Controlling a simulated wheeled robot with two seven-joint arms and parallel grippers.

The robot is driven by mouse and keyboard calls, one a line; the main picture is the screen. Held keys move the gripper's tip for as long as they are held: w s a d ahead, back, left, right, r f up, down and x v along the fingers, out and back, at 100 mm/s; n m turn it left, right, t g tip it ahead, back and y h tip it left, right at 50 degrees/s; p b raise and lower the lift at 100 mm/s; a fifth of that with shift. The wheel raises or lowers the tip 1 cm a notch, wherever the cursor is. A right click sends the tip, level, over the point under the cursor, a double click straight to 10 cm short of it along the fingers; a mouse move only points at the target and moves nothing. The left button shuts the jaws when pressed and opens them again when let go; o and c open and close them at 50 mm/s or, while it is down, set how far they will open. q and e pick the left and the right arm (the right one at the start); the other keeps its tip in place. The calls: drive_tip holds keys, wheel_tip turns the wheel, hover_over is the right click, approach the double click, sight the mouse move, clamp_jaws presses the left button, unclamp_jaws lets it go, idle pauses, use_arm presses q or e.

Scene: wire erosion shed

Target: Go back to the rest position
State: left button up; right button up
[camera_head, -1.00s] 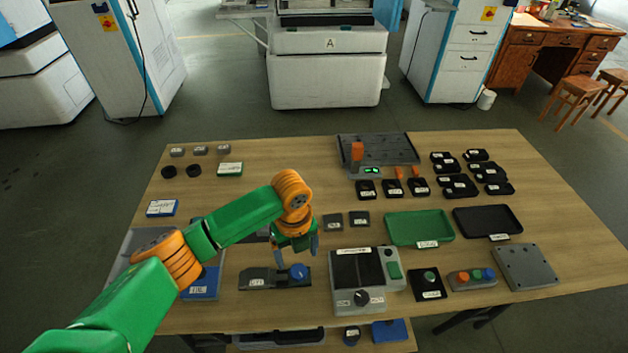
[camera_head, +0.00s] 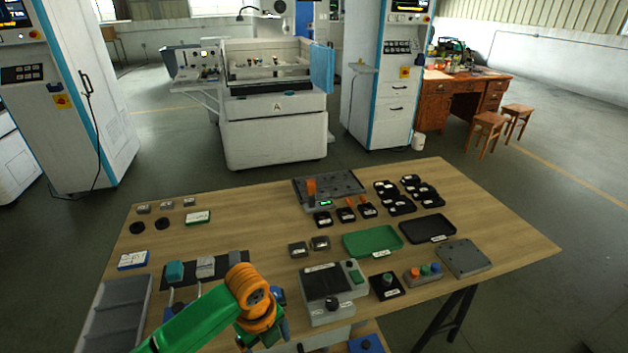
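My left arm comes in from the bottom left. My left gripper (camera_head: 266,335) points down at the table's front edge, left of the grey box with the black top (camera_head: 328,287). Its fingers are partly hidden by the wrist, so I cannot tell whether it is open or shut. No held object shows. My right gripper is out of view. The wooden table (camera_head: 262,214) lies below and ahead of me.
A grey divided tray (camera_head: 117,312) lies at the table's left front. Green (camera_head: 372,240) and black (camera_head: 427,229) trays lie to the right, near several small black holders. A white machine (camera_head: 277,137) stands behind the table. Open floor (camera_head: 560,190) lies to the right.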

use_arm(q)
drive_tip(key=s+d+f+n+t+h, duration=0.2)
drive_tip(key=s+d+f+n+h, duration=0.15)
drive_tip(key=s+n, duration=0.55)
drive_tip(key=s+a+n+t+y, duration=0.1)
drive_tip(key=s+a+n+y, duration=0.4)
drive_tip(key=a+n, duration=0.95)
drive_tip(key=s+d+f+n+h, duration=0.1)
drive_tip(key=s+d+f+n, duration=0.15)
drive_tip(key=f, duration=1.15)
drive_tip(key=s+a+f+m+g, duration=0.1)
drive_tip(key=s+f+g, duration=0.1)
drive_tip(key=s+f, duration=0.9)
drive_tip(key=shift+s+a+f, duration=0.25)
drive_tip(key=shift+s+f, duration=0.15)
drive_tip(key=shift+s, duration=0.2)
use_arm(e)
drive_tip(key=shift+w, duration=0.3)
